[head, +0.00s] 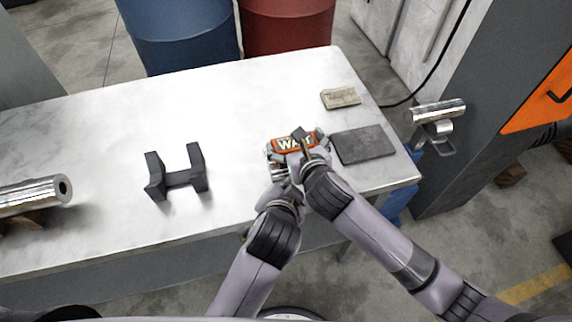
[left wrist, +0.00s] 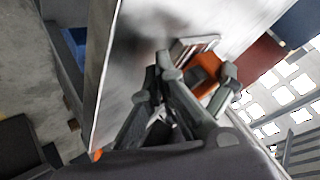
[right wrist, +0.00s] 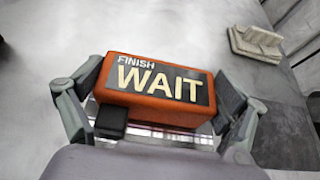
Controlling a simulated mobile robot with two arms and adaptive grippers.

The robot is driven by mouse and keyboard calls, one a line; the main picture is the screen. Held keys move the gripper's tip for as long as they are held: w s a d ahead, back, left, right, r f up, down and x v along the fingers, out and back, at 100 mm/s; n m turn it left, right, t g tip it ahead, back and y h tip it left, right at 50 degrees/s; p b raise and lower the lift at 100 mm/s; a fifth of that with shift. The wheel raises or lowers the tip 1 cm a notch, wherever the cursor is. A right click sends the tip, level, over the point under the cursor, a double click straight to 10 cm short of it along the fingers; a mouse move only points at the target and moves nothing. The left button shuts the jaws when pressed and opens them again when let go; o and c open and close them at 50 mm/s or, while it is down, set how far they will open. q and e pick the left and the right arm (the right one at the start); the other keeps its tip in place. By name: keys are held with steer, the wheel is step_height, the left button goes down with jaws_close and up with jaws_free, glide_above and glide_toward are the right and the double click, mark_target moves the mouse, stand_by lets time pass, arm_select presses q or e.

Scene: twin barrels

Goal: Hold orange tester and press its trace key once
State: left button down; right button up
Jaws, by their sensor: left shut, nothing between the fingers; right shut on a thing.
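The orange tester (head: 281,145) is over the right part of the table. Its dark panel reads "FINISH WAIT" in the right wrist view (right wrist: 165,82). My right gripper (right wrist: 160,105) is shut on it, one finger at each short end. A small black block (right wrist: 111,121) sits at its lower left edge; I cannot tell if this is the trace key. My left gripper (head: 279,172) is shut and empty just on the near side of the tester. In the left wrist view its fingertips (left wrist: 158,72) are close to the tester (left wrist: 207,68); contact is unclear.
A dark flat pad (head: 364,145) and a small beige block (head: 341,97) lie to the right on the table (head: 100,130). A dark grey cradle (head: 178,178) stands left of the grippers. A metal cylinder (head: 30,195) is at far left. Blue (head: 182,35) and red (head: 287,25) barrels stand behind.

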arm_select(q)
steer(key=shift+s+d, duration=0.25)
steer(key=shift+s, duration=0.5)
steer(key=shift+s+d, duration=0.2)
steer(key=shift+s, duration=0.5)
arm_select(e)
steer(key=shift+d, duration=0.1)
steer(key=o, duration=1.1)
steer(key=shift+c, duration=0.2)
